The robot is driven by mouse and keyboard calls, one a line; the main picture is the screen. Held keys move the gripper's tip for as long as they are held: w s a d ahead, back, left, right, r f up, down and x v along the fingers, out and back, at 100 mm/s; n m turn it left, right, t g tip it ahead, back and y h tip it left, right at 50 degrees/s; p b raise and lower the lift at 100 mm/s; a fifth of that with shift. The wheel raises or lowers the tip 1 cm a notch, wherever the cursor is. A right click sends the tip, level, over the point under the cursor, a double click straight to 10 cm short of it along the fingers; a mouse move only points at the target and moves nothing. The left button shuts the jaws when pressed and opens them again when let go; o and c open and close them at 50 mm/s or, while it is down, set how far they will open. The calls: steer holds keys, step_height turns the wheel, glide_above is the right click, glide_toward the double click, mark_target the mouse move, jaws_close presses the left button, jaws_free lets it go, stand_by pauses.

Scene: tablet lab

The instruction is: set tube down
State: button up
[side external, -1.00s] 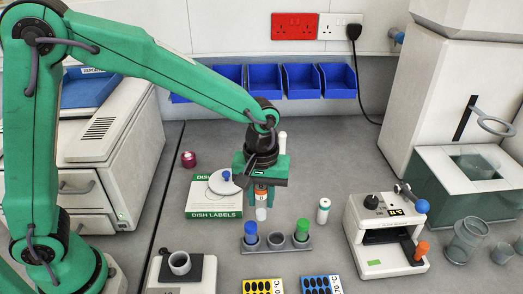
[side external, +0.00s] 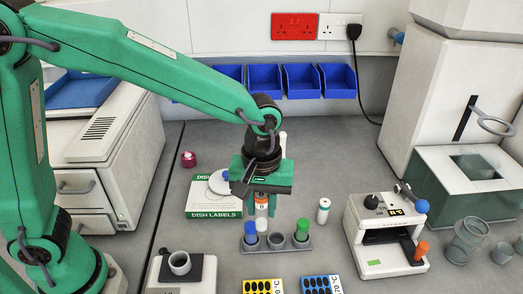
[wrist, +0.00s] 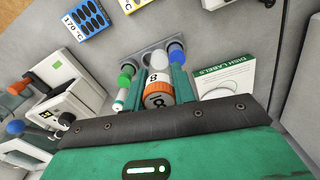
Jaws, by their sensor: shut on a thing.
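A tube with an orange band and a white end (side external: 262,203) is upright between the fingers of my gripper (side external: 262,212), which is shut on it. In the wrist view the tube (wrist: 158,92) shows its label between the fingertips. A grey rack (side external: 290,249) stands in front and slightly right of the tube. It holds a blue-capped tube (side external: 250,230) at left and a green-capped tube (side external: 302,228) at right; its middle hole (side external: 276,239) looks empty. The held tube's lower end is just behind the rack's left part; whether it touches anything I cannot tell.
A small white vial (side external: 323,211) stands right of the rack. A white device (side external: 385,235) is further right. The dish labels box (side external: 213,212) lies left, and a small balance with a cup (side external: 180,266) stands front left. Blue and yellow cards (side external: 320,285) lie in front.

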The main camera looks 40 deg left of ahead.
steer(key=w+a+r+m, duration=0.2)
steer(key=w+a+m, duration=0.1)
steer(key=a, duration=0.7)
steer(key=w+a+r+m, duration=0.2)
steer(key=w+a+m, duration=0.1)
steer(key=a, duration=0.7)
steer(key=shift+w+a+r+m, duration=0.2)
steer(key=shift+w+m, duration=0.1)
steer(key=shift+m, duration=0.1)
steer(key=shift+d, duration=0.15)
steer(key=s+d+f+n, duration=0.1)
steer(key=s+d+n, duration=0.1)
steer(key=d, duration=0.4)
steer(key=s+d+f+n, duration=0.1)
steer(key=s+d+n, duration=0.1)
steer(key=d, duration=0.5)
steer(key=s+d+f+n, duration=0.2)
steer(key=d, duration=0.5)
steer(key=shift+s+d+n, duration=0.1)
steer(key=shift+s+n, duration=0.25)
steer(key=shift+n, duration=0.05)
steer(key=w+a+f, duration=0.7)
steer(key=w+a, duration=0.1)
steer(key=shift+w, duration=0.35)
